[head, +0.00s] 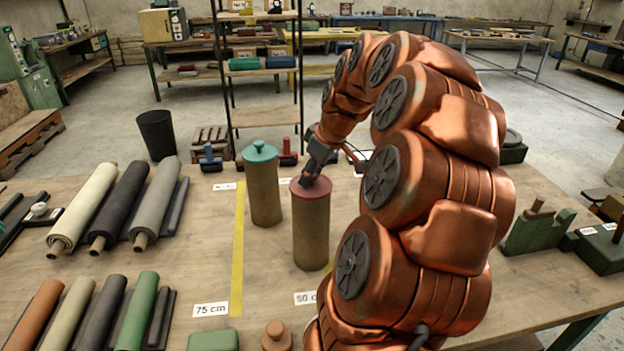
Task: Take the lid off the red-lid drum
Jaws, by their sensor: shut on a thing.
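The red-lid drum (311,234) is a tall brown cylinder standing upright on the wooden table. Its red lid (320,188) is on top, seated level as far as I can see. My gripper (308,181) reaches down from the upper right and is at the top of this lid, shut on its knob. The knob itself is mostly hidden by the fingers. A second drum (264,195) with a teal lid (260,152) stands just behind and to the left, apart from the red-lid drum.
Sheet rolls (119,207) lie on the table's left side, with more rolls (137,312) in front. A yellow strip (238,250) runs beside the teal-lid drum. A green block (213,340) and a wooden knob-like piece (276,336) sit at the front. A shelf rack (262,70) stands behind.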

